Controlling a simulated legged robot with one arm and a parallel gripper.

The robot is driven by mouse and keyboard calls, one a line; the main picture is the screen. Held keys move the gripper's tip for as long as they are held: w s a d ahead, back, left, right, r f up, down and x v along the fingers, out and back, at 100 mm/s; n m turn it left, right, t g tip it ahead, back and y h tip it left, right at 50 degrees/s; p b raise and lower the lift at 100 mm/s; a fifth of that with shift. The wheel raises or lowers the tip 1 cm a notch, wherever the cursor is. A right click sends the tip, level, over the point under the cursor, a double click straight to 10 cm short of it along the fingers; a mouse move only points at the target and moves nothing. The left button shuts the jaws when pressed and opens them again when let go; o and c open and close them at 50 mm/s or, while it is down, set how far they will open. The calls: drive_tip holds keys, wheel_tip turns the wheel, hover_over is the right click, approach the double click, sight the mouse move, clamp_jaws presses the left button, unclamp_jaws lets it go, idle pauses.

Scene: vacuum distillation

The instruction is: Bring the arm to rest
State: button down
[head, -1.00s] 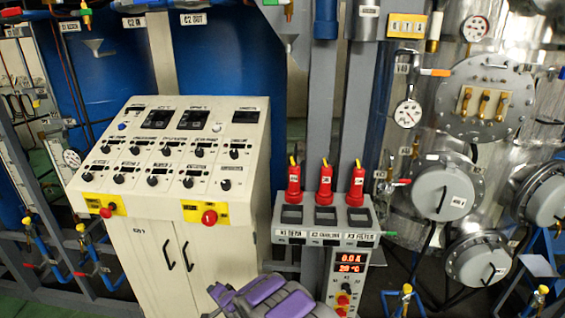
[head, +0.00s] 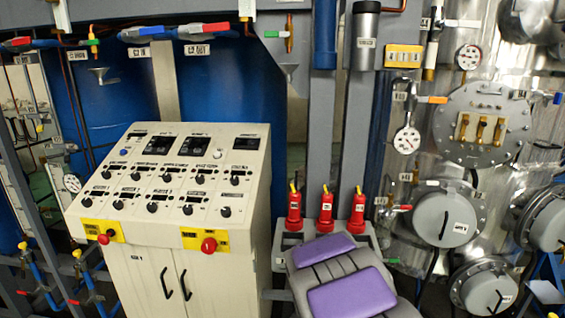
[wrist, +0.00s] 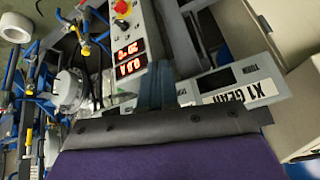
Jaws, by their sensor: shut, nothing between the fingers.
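My arm with its purple pads (head: 350,292) is folded low in the middle of the head view, in front of the box with red plugs. Its fingertips cannot be made out there. In the wrist view my gripper (wrist: 168,86) shows as narrow grey-blue fingers beyond a dark plate and purple pad. It is shut with nothing held. It points toward the grey box labelled X1 (wrist: 218,84) and the red digital display (wrist: 128,62); I cannot tell the distance.
A cream control console (head: 165,190) with knobs and red stop buttons (head: 209,245) stands at left. Three red plugs (head: 326,205) stand behind my arm. A steel vessel with round flanges (head: 445,218) is at right. Blue tanks and pipes fill the back.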

drive_tip(key=s+d+r+n+g, duration=0.1)
drive_tip(key=s+d+r+g, duration=0.2)
drive_tip(key=s, duration=0.7)
drive_tip(key=s+d+r+g, duration=0.1)
drive_tip(key=s+d+r, duration=0.3)
drive_tip(key=s, duration=0.6)
drive_tip(key=s+a+r+n+g, duration=0.1)
drive_tip(key=s+r+n+g, duration=0.1)
drive_tip(key=s, duration=1)
drive_tip(key=s+a+r+n+g+y, duration=0.1)
drive_tip(key=s+g, duration=0.1)
drive_tip(key=s, duration=1)
drive_tip(key=shift+s+a+r+n, duration=0.15)
drive_tip(key=shift+a+r+n, duration=0.15)
drive_tip(key=shift+r+n, duration=0.1)
drive_tip(key=c, duration=1.8)
unclamp_jaws()
